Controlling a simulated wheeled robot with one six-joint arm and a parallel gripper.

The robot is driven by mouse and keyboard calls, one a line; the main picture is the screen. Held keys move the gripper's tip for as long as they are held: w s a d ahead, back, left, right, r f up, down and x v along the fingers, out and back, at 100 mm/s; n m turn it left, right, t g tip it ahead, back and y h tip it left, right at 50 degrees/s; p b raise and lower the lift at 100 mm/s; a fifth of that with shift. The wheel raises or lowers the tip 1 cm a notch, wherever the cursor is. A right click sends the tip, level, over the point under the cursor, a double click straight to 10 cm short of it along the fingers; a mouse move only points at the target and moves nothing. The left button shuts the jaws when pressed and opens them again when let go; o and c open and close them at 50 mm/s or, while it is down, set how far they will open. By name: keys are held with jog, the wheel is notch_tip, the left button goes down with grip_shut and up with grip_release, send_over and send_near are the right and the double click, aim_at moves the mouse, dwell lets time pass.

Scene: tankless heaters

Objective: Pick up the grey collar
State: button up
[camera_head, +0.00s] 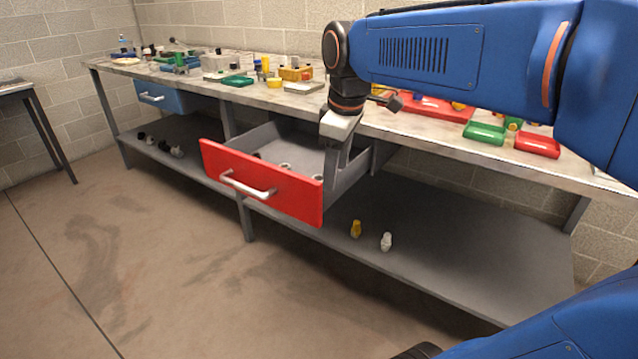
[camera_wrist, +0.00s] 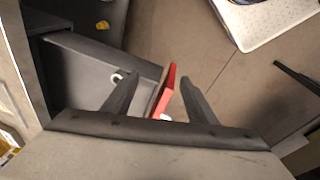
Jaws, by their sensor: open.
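A red-fronted drawer (camera_head: 290,190) is pulled out under the workbench. Small pale grey ring-like pieces (camera_head: 286,165) lie inside it, along with a dark piece. I cannot tell for sure which is the grey collar. In the wrist view, one pale ring (camera_wrist: 118,75) lies in the grey drawer by the left fingertip. My gripper (camera_head: 335,172) points down over the drawer's right end and hides part of its inside. In the wrist view my gripper (camera_wrist: 156,82) has its fingers apart with nothing between them but the red drawer front's edge below.
The workbench (camera_head: 390,122) above holds red and green trays (camera_head: 485,133) and many parts. A yellow fitting (camera_head: 356,229) and a white fitting (camera_head: 386,241) stand on the lower shelf (camera_head: 450,255). A blue drawer (camera_head: 160,97) is at left. The floor in front is clear.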

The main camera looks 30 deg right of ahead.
aim_at(319, 178)
jog(key=w+d+r+n+g, duration=0.1)
jog(key=w+d+r+n, duration=0.2)
jog(key=w, duration=0.5)
jog(key=w+r+n+g, duration=0.1)
jog(key=w+r+n, duration=0.2)
jog(key=w+n, duration=0.35)
jog(key=shift+m, duration=0.65)
jog(key=f, duration=1.2)
jog(key=w+f, duration=0.1)
jog(key=f, duration=0.4)
jog(key=shift+d+f, duration=0.2)
jog(key=shift+f, duration=0.2)
jog(key=c, duration=1.2)
jog(key=shift+o, duration=0.2)
jog(key=shift+r, duration=0.15)
notch_tip(319, 178, up, 10)
